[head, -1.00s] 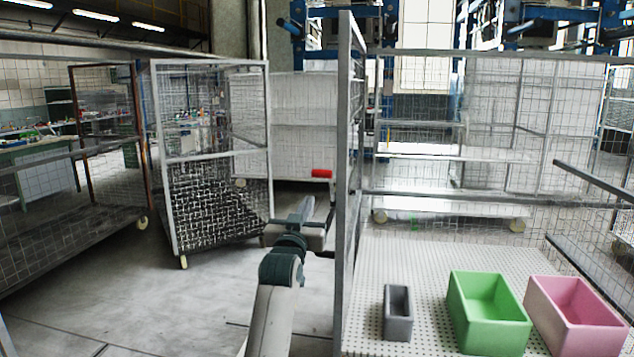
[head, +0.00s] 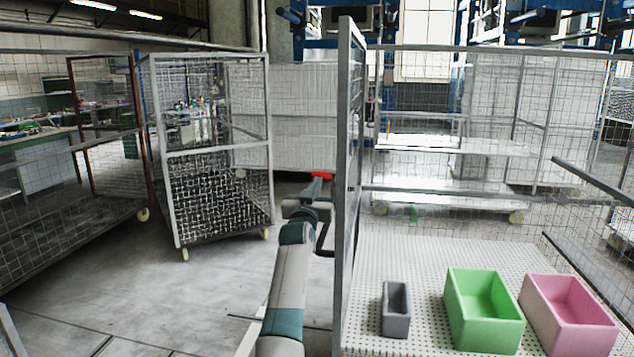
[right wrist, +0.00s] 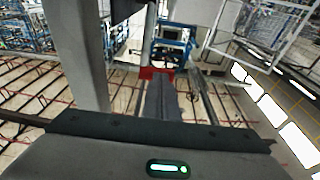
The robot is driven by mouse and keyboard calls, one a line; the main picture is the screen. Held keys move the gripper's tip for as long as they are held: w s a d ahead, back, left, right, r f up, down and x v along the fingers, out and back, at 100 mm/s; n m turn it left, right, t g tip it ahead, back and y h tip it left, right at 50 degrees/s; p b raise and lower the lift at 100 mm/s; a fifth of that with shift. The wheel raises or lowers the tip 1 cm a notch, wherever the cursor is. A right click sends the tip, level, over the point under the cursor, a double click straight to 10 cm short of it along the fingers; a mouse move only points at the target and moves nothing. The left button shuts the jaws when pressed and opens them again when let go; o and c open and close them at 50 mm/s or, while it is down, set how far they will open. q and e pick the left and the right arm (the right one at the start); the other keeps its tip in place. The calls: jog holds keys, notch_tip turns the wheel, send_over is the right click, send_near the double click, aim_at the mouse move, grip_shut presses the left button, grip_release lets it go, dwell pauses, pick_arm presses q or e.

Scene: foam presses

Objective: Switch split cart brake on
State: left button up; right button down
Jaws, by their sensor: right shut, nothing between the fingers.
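The red brake handle (head: 321,175) shows at the outer left side of the near mesh cart (head: 345,200), partly covered by my right gripper. My right gripper (head: 318,186) is shut and empty, its fingertips at or just in front of the handle. In the right wrist view the shut fingers (right wrist: 161,92) point at the red handle (right wrist: 148,73), which shows just past their tips. I cannot tell whether they touch it. My left gripper is not in view.
The cart's perforated deck (head: 420,260) bears a grey box (head: 395,318), a green box (head: 485,325) and a pink box (head: 570,325). Another mesh cart (head: 210,150) stands to the left. The floor (head: 190,295) between is clear.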

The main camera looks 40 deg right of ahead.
aim_at(320, 173)
jog(key=shift+w+d, duration=0.1)
dwell(0.3)
jog(key=r+p, duration=0.1)
jog(key=w+d+r+p, duration=0.1)
jog(key=p, duration=0.1)
jog(key=shift+g+y+p, duration=0.3)
jog(key=shift+g+y, duration=0.1)
jog(key=shift+w+d+b, duration=0.3)
jog(key=shift+d+b, duration=0.25)
jog(key=shift+b, duration=0.15)
jog(key=shift+w+d+r, duration=0.15)
jog(key=shift+w+r, duration=0.1)
jog(key=shift+r, duration=0.05)
